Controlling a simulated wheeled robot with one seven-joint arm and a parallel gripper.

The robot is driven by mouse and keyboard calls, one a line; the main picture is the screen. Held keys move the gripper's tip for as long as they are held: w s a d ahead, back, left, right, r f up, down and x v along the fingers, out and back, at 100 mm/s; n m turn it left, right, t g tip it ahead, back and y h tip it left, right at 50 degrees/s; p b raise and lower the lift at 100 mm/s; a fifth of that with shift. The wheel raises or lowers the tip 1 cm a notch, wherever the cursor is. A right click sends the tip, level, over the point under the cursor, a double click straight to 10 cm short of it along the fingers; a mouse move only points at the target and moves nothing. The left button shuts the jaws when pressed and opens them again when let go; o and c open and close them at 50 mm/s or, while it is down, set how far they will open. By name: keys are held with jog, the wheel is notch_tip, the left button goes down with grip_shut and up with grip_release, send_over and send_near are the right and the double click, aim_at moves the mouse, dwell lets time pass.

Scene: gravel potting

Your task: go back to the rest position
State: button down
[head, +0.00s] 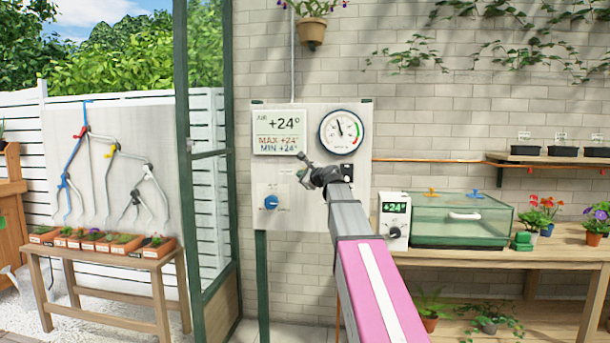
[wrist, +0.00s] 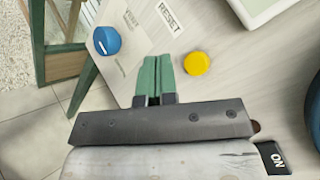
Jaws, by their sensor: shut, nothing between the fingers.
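My gripper (head: 302,160) is raised in front of a pale control board (head: 308,112), at the end of my outstretched arm. In the wrist view its two green fingers (wrist: 155,62) are closed together with nothing between them. They point at the board between a blue knob (wrist: 106,40) and a yellow button (wrist: 197,63), below the printed word RESET. I cannot tell whether the fingertips touch the board. The blue knob (head: 271,202) also shows in the head view, left of my gripper.
The board carries a temperature display (head: 279,131) and a round gauge (head: 341,131). To the right, a wooden bench (head: 560,249) holds a glass-lidded box (head: 460,222) and flower pots. To the left stand a green door frame (head: 182,150) and a table (head: 110,262) with small planters.

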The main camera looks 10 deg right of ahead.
jog(key=s+a+f+n+g+h, duration=0.1)
jog(key=s+f+n+g, duration=0.2)
jog(key=f, duration=0.8)
jog(key=s+a+f+n+g+h, duration=0.1)
jog(key=s+f+n+g, duration=0.2)
jog(key=f, duration=0.7)
jog(key=s+a+f+n+g+h, duration=0.1)
jog(key=s+f+n, duration=0.35)
jog(key=f, duration=0.65)
jog(key=s+d+f+n+g+h, duration=0.1)
jog(key=s+f+n+g, duration=0.3)
jog(key=s+f, duration=0.8)
jog(key=s+d+f+n+g+h, duration=0.2)
jog(key=s+f+n+g+h, duration=0.2)
jog(key=s+f, duration=0.8)
jog(key=shift+s+d+f+n, duration=0.15)
jog(key=shift+s+d+n, duration=0.15)
jog(key=shift+n, duration=0.75)
